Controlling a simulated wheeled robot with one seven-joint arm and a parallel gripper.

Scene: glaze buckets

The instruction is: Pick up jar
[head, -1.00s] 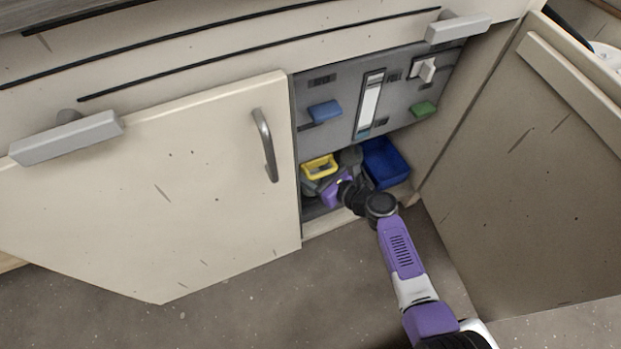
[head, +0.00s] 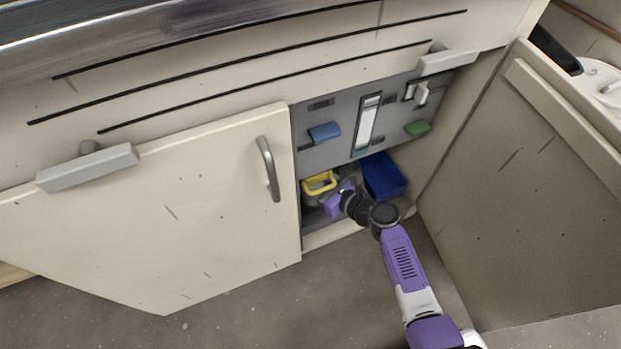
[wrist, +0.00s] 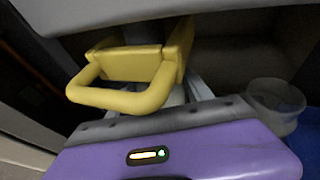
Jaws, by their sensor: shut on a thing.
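A container with a thick yellow loop and yellow block on top, which I take as the jar (head: 320,183), stands at the left inside the open cabinet. Its yellow loop (wrist: 125,98) fills the upper left of the wrist view, just beyond my gripper's purple body. My gripper (head: 337,199) reaches in from the right and meets this container; in the wrist view its pale fingers (wrist: 197,90) run in beside the yellow block. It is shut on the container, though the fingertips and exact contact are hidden. The container's lower body is mostly hidden.
A blue bin (head: 384,178) stands to the right of my gripper. A translucent cup (wrist: 275,104) shows at the right of the wrist view. The cabinet door (head: 150,215) bounds the left, another panel (head: 530,180) the right.

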